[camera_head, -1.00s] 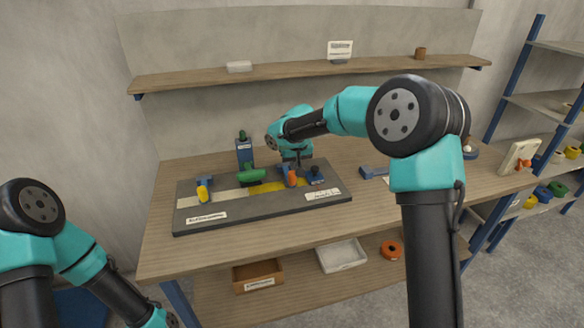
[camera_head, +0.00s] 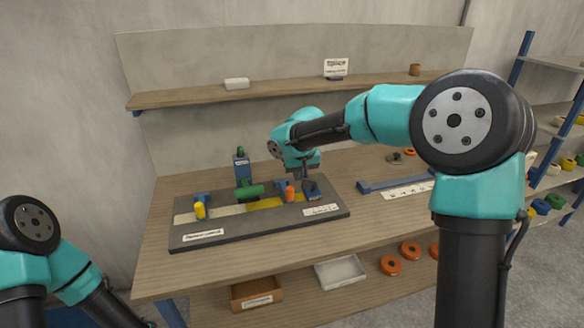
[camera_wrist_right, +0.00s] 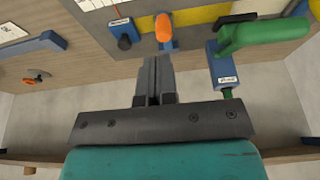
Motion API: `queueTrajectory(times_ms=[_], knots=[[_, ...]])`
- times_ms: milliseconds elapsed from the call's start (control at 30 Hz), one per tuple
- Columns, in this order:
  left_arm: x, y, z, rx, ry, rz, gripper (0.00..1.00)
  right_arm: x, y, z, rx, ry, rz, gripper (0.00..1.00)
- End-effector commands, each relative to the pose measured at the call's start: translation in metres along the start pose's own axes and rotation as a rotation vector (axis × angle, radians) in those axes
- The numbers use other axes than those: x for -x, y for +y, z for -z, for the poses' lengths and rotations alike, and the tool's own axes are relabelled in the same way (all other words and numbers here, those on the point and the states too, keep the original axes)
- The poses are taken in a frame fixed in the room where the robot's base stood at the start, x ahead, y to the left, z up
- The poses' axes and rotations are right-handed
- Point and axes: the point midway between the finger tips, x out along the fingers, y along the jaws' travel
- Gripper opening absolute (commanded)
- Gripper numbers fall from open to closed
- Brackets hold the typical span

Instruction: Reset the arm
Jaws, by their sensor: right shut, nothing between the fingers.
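My right gripper (camera_head: 304,178) is over the right part of the dark laminating board (camera_head: 186,243), close to the orange-handled clamp (camera_head: 290,192) and a small blue block with a dark knob (camera_head: 311,187). In the right wrist view, its fingers (camera_wrist_right: 154,62) are together with nothing between them, just short of the orange clamp (camera_wrist_right: 163,28). A yellow-handled clamp (camera_head: 200,210) is at the board's left end. My left gripper is out of frame; only its arm shows at lower left.
A wooden shelf (camera_head: 290,95) runs above. Bins and orange rolls sit below.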

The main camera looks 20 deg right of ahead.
Motion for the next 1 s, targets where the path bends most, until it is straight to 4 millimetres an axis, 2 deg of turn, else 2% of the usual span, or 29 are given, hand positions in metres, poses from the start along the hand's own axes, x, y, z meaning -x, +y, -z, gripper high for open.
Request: queueTrajectory(times_ms=[133, 267, 367, 500, 567, 700, 800, 1000], knots=[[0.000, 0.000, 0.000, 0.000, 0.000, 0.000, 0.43, -0.016, 0.002, -0.014, -0.006, -0.033, 0.017, 0.00], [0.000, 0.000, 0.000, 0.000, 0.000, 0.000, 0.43, -0.050, 0.005, -0.050, -0.023, -0.109, 0.060, 0.00], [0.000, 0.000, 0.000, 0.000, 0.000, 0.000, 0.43, -0.083, 0.009, -0.094, -0.052, -0.191, 0.107, 0.00], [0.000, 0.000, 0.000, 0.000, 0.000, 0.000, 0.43, -0.124, 0.013, -0.166, -0.117, -0.310, 0.178, 0.00], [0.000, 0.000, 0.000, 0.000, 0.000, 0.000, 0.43, -0.138, 0.015, -0.199, -0.150, -0.358, 0.205, 0.00], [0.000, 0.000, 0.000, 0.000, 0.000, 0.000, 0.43, -0.169, 0.017, -0.278, -0.235, -0.448, 0.261, 0.00], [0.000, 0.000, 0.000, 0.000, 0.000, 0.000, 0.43, -0.197, 0.016, -0.326, -0.277, -0.464, 0.290, 0.00], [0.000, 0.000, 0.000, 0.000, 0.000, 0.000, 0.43, -0.249, 0.014, -0.372, -0.269, -0.381, 0.313, 0.00]])
